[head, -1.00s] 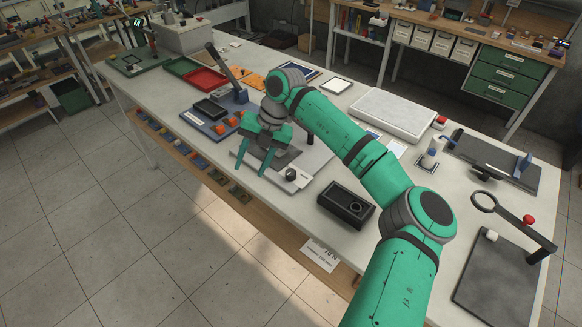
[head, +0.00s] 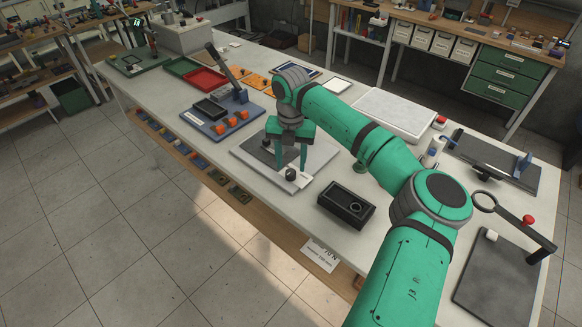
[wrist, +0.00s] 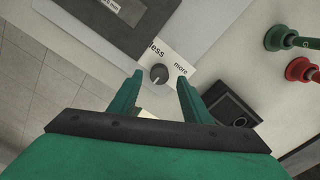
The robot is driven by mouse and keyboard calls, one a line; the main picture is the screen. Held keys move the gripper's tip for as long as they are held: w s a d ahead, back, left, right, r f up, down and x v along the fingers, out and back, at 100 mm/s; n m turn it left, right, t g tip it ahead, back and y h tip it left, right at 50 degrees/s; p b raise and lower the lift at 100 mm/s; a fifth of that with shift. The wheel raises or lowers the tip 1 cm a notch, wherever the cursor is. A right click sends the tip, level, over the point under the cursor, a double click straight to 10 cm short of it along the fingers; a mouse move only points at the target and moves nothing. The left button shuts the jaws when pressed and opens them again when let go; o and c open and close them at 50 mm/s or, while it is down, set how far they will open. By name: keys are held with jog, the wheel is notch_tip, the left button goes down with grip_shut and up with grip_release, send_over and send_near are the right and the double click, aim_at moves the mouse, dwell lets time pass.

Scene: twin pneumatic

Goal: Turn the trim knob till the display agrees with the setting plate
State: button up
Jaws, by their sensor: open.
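The trim knob (head: 291,175) is a small dark knob on a white label strip at the front of a grey base plate (head: 318,162). In the wrist view the knob (wrist: 159,73) shows a pale mark, between the words "less" and "more". My gripper (head: 290,164) points down above the knob, its fingers apart. In the wrist view its fingertips (wrist: 160,79) lie on either side of the knob; I cannot tell whether they are level with it. A dark panel (wrist: 104,28) with a partly cut-off pale label lies beyond. No display reading or setting is legible.
A black box (head: 346,205) with a round dial stands right of the base plate. A blue board (head: 205,122) with orange knobs and a lever is at left. In the wrist view, green (wrist: 280,38) and red (wrist: 300,70) knobs stand at right.

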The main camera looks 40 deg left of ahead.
aim_at(291, 175)
jog(key=shift+f, duration=1.4)
jog(key=shift+w, duration=0.15)
jog(key=c, duration=1)
jog(key=shift+a, duration=0.15)
jog(key=shift+c, duration=0.2)
jog(key=shift+n, duration=0.3)
